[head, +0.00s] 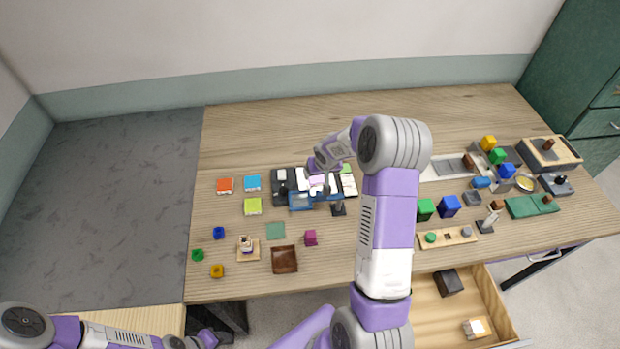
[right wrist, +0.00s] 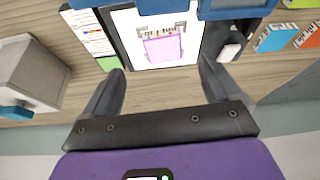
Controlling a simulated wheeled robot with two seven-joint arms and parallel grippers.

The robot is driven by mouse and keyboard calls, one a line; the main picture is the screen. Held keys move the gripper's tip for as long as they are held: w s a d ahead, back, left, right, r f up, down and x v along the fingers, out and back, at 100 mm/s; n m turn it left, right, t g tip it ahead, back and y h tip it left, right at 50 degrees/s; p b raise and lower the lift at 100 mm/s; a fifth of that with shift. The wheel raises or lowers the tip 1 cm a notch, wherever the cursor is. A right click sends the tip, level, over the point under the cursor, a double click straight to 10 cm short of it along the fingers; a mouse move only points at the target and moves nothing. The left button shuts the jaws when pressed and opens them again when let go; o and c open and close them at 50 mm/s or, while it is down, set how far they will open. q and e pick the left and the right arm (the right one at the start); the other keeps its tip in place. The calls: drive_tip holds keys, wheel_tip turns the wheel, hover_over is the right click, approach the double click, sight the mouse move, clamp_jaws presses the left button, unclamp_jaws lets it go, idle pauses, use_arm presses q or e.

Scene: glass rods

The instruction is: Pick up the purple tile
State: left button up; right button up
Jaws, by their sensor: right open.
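The purple tile (right wrist: 163,48) lies on a white panel in the right wrist view, next to a row of small printed marks. In the head view the tile (head: 317,181) shows as a small pinkish patch, partly covered by my right arm. My right gripper (right wrist: 162,70) is open and empty. Its two fingers are spread to either side of the tile in the picture, and the tile shows beyond and between the tips. Whether the fingers are level with it cannot be told.
A blue device (head: 301,201) and dark and white panels surround the tile. Orange (head: 225,185), blue (head: 253,183) and lime (head: 252,206) tiles lie to the left. Blocks and fixtures crowd the right side. An open drawer (head: 500,300) is below. The table's back strip is clear.

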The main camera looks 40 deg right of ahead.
sight(316, 178)
drive_tip(key=shift+w+f, duration=0.55)
drive_tip(key=shift+f, duration=0.35)
drive_tip(key=shift+w+d+f, duration=0.1)
drive_tip(key=shift+d+f, duration=0.1)
drive_tip(key=shift+f, duration=0.4)
drive_tip(key=shift+p+x, duration=0.3)
drive_tip(key=shift+x, duration=2.1)
drive_tip(key=shift+w+r, duration=0.1)
drive_tip(key=shift+w, duration=0.1)
drive_tip(key=shift+c, duration=0.3)
drive_tip(key=c, duration=1.2)
